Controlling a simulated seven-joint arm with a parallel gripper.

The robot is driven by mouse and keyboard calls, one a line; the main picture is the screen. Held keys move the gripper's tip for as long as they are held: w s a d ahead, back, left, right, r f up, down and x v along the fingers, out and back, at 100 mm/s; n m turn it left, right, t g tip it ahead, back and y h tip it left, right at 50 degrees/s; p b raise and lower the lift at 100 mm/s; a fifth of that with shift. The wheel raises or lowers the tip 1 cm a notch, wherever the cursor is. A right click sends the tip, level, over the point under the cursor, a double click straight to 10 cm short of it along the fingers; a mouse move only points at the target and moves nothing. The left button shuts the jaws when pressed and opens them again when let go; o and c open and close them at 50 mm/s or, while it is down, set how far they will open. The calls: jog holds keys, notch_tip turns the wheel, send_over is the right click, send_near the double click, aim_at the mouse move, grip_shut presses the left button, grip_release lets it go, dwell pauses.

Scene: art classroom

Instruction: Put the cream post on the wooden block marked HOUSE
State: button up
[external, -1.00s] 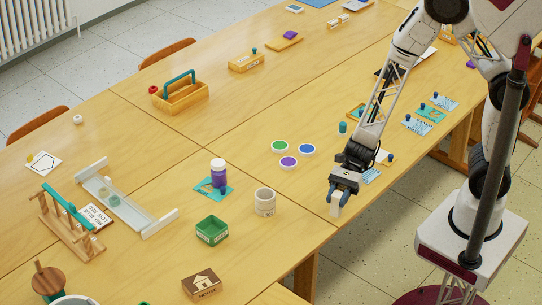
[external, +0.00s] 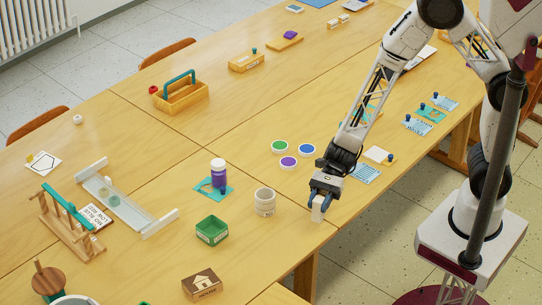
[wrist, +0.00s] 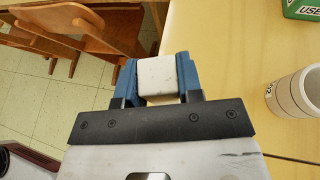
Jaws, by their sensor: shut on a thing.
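My gripper (external: 321,198) is shut on the cream post (external: 318,212), a pale block that sticks out below the blue fingers. In the wrist view the post (wrist: 157,76) sits between both blue fingers of my gripper (wrist: 156,80). The post is near the table's front edge; I cannot tell its exact height above the top. The wooden block marked HOUSE (external: 203,286) lies at the front left of the external view, with a brown top and a pale house picture. It is well to the left of my gripper and nearer the camera.
Between my gripper and the HOUSE block stand a cream cup-like cylinder (external: 265,202) and a green open box (external: 211,231). A purple jar (external: 218,173) stands on a teal card behind them. The table top near its front edge is clear between gripper and block.

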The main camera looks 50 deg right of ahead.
jog(key=a+r, duration=0.2)
jog(key=a, duration=1.1)
jog(key=a+r+n+g, duration=0.1)
jog(key=a+r, duration=0.1)
jog(key=a, duration=1.2)
jog(key=shift+w+a, duration=0.3)
jog(key=shift+w, duration=0.1)
send_over(201, 281)
jog(key=f, duration=0.2)
jog(key=shift+r, duration=0.2)
jog(key=shift+f, duration=1.75)
jog(key=shift+f, duration=0.15)
